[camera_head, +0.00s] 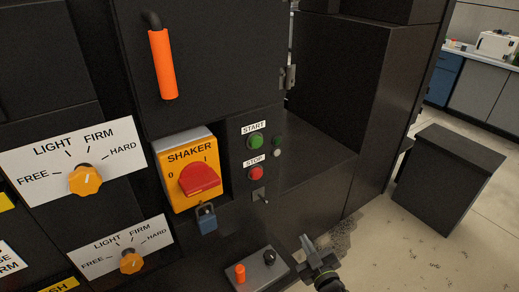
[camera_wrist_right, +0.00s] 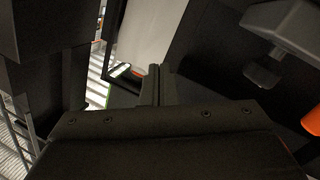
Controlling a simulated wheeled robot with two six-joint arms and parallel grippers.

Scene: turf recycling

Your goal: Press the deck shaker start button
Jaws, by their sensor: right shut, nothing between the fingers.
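The green start button (camera_head: 254,141) sits on the dark panel under a white START label (camera_head: 253,127). The red stop button (camera_head: 256,173) is below it, under a STOP label. My right gripper (camera_head: 306,240) is low in the head view, below and to the right of both buttons and apart from them. Its fingers are together and empty; they also show closed in the right wrist view (camera_wrist_right: 158,84). The buttons cannot be made out in the wrist view. My left gripper is not in view.
Left of the buttons is a yellow SHAKER switch (camera_head: 187,201) with a red knob and a blue padlock (camera_head: 207,219). An orange handle (camera_head: 162,64) hangs above. A small grey box (camera_head: 262,272) with an orange-topped control lies below. A dark cabinet (camera_head: 449,180) stands right.

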